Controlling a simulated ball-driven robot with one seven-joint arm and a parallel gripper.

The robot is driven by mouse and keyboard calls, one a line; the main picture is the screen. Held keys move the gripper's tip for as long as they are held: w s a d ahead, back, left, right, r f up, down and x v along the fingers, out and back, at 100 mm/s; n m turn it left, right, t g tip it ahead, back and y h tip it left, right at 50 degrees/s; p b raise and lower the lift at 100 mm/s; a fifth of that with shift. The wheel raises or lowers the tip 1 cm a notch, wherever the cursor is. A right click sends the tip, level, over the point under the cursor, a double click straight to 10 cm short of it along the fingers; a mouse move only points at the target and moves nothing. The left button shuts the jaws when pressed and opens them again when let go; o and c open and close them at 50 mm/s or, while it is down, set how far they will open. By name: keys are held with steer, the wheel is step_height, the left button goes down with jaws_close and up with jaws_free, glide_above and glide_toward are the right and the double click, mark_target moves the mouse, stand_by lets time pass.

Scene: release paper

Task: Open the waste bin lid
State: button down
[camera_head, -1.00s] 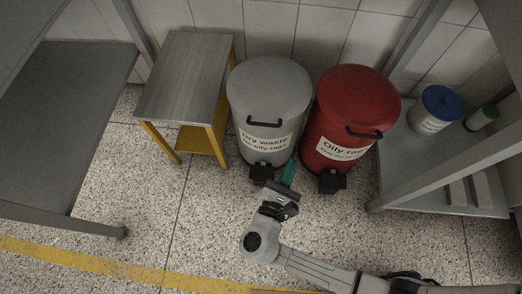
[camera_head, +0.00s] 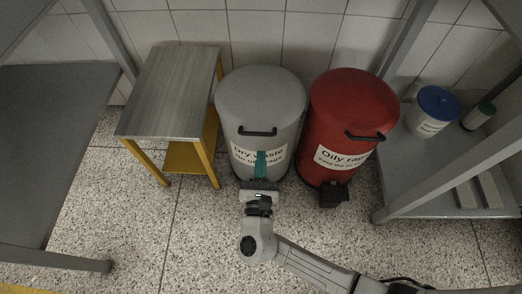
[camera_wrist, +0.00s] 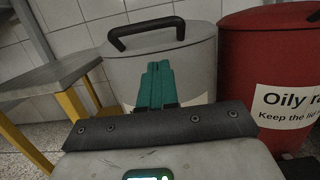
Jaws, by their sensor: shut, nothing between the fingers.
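The grey waste bin (camera_head: 257,118) stands against the tiled wall with its lid (camera_head: 260,88) shut and a "Dry waste" label. It also shows in the wrist view (camera_wrist: 190,68), with its black handle (camera_wrist: 146,33) above my fingers. The red bin (camera_head: 349,120), labelled "Oily rags", stands to its right with its lid shut; its black pedal (camera_head: 333,195) shows at its foot. My gripper (camera_head: 261,156) is shut and empty, its teal fingers in front of the grey bin's label and below the handle. The wrist view shows the fingers (camera_wrist: 158,72) together. My gripper mostly hides the grey bin's pedal.
A small metal-topped table with yellow legs (camera_head: 172,92) stands close left of the grey bin. A grey shelf (camera_head: 430,180) at right holds a blue-lidded tub (camera_head: 432,112). A grey bench (camera_head: 45,150) is at far left. Speckled floor (camera_head: 150,235) lies open in front.

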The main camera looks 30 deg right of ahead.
steer(key=shift+w+d+r, duration=0.15)
steer(key=shift+w+r, duration=0.1)
steer(key=shift+r, duration=0.25)
steer(key=shift+w+d+r, duration=0.2)
steer(key=shift+w+r, duration=0.05)
steer(key=shift+r, duration=0.3)
steer(key=shift+w+d+r, duration=0.15)
steer(key=shift+w+r, duration=0.1)
steer(key=shift+r, duration=0.25)
steer(key=shift+r, duration=0.15)
steer(key=w+d+r+g+y+p, duration=0.25)
steer(key=r+p, duration=0.45)
steer(key=p, duration=0.6)
steer(key=w+d+r+g+y+p, duration=0.1)
steer(key=w+r+g+p, duration=0.15)
steer(key=r+p, duration=0.75)
steer(key=w+d+r+g+y+p, duration=0.1)
steer(key=w+d+r+g+p, duration=0.3)
steer(key=p, duration=1.1)
steer(key=w+d+r+p, duration=0.2)
steer(key=w+d+r, duration=0.2)
steer(key=w, duration=0.2)
steer(key=w+d+r+t+p, duration=0.1)
steer(key=w+d+r+p, duration=0.2)
steer(key=w, duration=0.4)
step_height(320, 180, up, 2)
steer(key=shift+d+r+t+y, duration=0.25)
steer(key=shift+d+y, duration=0.2)
steer(key=shift+d, duration=0.3)
steer(key=shift+p, duration=0.3)
